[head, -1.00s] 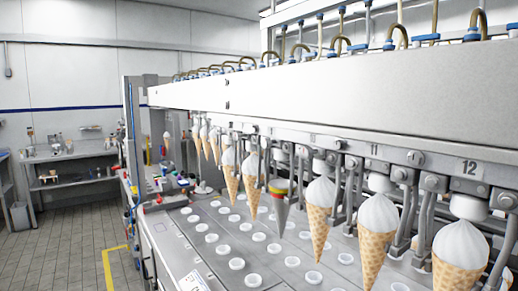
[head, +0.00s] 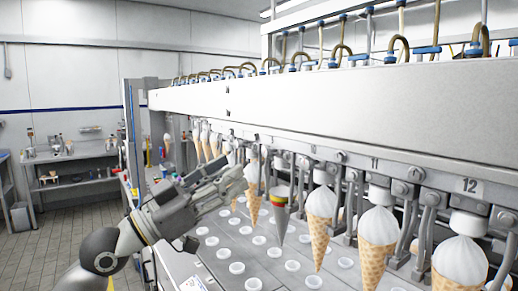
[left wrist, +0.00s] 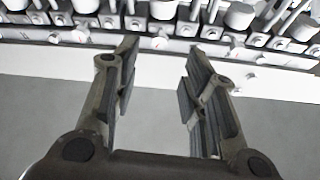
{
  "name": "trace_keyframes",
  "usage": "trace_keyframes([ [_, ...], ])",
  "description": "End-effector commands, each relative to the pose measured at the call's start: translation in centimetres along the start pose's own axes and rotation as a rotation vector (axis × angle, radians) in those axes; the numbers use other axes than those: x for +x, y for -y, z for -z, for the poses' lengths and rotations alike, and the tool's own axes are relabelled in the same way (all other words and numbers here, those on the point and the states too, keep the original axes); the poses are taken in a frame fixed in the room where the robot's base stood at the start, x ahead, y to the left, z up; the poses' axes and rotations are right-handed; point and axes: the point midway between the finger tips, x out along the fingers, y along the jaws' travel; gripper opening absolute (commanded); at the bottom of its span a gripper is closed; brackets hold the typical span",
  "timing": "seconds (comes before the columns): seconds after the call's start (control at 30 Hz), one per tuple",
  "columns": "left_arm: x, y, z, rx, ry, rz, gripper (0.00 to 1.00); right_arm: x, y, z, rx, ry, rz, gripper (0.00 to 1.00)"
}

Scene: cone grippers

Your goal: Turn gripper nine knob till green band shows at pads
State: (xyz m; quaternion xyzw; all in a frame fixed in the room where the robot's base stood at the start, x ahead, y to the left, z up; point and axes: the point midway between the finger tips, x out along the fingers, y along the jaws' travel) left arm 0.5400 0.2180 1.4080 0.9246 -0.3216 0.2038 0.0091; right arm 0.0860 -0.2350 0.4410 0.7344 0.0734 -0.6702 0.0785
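My left gripper (head: 238,178) reaches in from the left in the head view, in front of the row of hanging cones. In the left wrist view its two fingers stand wide apart (left wrist: 158,85) with nothing between them. The number nine is not readable. My right gripper is not in view.
Ice-cream cones (head: 320,222) hang along the machine, close to my arm. Plates marked 11 and 12 (head: 469,185) show at the right. A long white beam (head: 330,100) runs above. A bed with several round white cups (head: 237,268) lies below.

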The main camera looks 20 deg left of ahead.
Motion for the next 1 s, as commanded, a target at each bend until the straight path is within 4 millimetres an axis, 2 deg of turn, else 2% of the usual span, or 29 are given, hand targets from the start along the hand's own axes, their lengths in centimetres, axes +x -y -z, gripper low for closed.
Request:
trace_keyframes([
  [0.03, 1.2, 0.1, 0.7, -0.005, -0.003, 0.000, 0.40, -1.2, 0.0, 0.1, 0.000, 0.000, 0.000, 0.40],
  [0.1, 2.5, 0.1, 0.7, -0.005, -0.003, -0.001, 0.40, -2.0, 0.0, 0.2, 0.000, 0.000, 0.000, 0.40],
  [0.4, 7.0, 0.1, 0.3, -0.004, 0.000, 0.000, 0.40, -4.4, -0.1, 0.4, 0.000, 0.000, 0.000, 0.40],
  [0.6, 8.0, 0.0, 0.0, -0.001, 0.002, 0.000, 0.40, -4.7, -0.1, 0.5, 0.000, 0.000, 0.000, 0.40],
  [0.87, 8.0, 0.0, -0.1, 0.000, 0.002, 0.000, 0.40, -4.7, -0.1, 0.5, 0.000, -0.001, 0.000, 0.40],
  [1.0, 8.0, 0.0, -0.1, 0.000, 0.002, 0.000, 0.22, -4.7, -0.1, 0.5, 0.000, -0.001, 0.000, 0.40],
])
